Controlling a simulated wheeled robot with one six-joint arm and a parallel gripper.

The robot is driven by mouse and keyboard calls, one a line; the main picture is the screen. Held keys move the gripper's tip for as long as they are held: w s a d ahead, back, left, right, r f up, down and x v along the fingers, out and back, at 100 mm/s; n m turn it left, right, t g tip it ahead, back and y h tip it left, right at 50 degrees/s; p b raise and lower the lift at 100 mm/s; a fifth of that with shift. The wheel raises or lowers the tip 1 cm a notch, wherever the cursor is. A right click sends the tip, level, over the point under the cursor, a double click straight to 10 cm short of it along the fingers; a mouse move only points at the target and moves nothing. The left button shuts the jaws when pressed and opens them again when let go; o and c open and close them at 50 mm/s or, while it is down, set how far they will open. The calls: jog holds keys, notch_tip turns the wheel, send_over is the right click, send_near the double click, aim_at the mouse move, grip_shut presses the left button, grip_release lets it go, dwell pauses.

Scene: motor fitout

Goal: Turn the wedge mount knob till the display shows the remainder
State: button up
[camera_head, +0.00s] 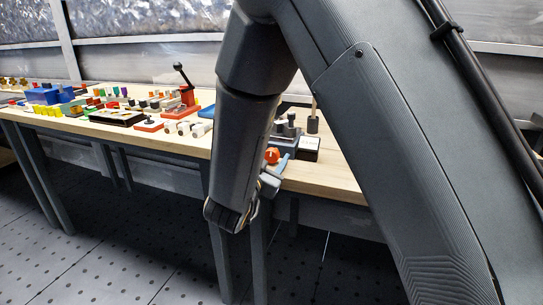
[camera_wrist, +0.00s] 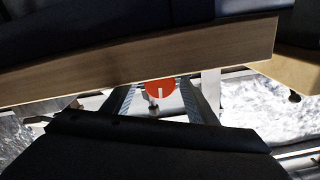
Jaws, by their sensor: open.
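The orange-red knob (camera_head: 272,156) is at the front of the blue-grey wedge mount (camera_head: 287,143), near the table's front edge. In the wrist view the knob (camera_wrist: 160,87) is a round face with a pale vertical mark. My gripper (camera_head: 274,171) is at the knob, partly hidden by my arm. In the wrist view my open gripper (camera_wrist: 160,101) has one finger on each side of the knob, with a visible gap at each side. A small black box with a white face (camera_head: 309,143), perhaps the display, stands right of the mount; its reading is too small to tell.
The wooden table (camera_head: 335,183) runs across the view. A red stand with a black lever (camera_head: 187,97), a blue bin (camera_head: 50,95) and many small coloured parts lie to the left. A dark upright post (camera_head: 313,122) stands behind the box. The floor before the table is clear.

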jog(key=v, duration=0.7)
jog(key=shift+s, duration=0.4)
jog(key=shift+a+p, duration=0.2)
jog(key=shift+p, duration=0.15)
